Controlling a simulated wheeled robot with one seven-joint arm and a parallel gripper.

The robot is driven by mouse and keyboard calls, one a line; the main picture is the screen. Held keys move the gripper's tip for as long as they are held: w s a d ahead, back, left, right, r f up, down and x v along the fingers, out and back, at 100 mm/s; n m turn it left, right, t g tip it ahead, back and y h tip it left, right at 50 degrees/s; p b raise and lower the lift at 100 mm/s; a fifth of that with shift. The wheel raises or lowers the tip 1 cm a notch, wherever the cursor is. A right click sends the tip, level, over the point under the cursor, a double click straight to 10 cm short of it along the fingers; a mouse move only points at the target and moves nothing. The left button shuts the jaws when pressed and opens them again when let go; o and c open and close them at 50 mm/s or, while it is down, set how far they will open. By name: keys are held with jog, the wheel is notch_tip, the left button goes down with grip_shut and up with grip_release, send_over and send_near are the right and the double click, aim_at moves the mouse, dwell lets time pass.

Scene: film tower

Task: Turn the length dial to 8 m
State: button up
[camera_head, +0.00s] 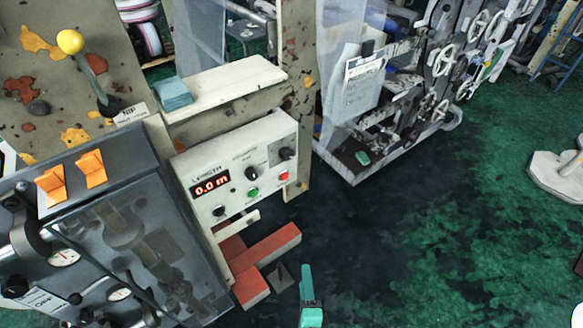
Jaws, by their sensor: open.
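The cream control box (235,160) faces me left of centre. Its red display (210,185) reads 0.0 m under the word LENGTH. A small black knob (218,211) sits below the display. Two larger black knobs, one in the middle (252,173) and one at the right (286,154), are on the same panel. Their scale marks are too small to read. My gripper (308,298), with teal fingers, is at the bottom centre, below and right of the box and apart from it. It is open, and nothing shows between the fingers.
A green button (253,192) and a red button (284,175) sit close to the knobs. A cream shelf (225,85) with a teal block (172,95) is above the box. Orange-red bars (268,250) jut out below it.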

jog(key=w+d+r+m+y, duration=0.1)
jog(key=w+r+m+y, duration=0.45)
jog(key=w, duration=0.65)
jog(key=m+y, duration=0.5)
send_near(289, 157)
jog(key=x, duration=0.8)
jog(key=shift+w+a+f, duration=0.1)
jog(key=shift+w+a, duration=0.05)
jog(key=shift+w, duration=0.1)
jog(key=shift+s, duration=0.1)
jog(key=c, duration=1)
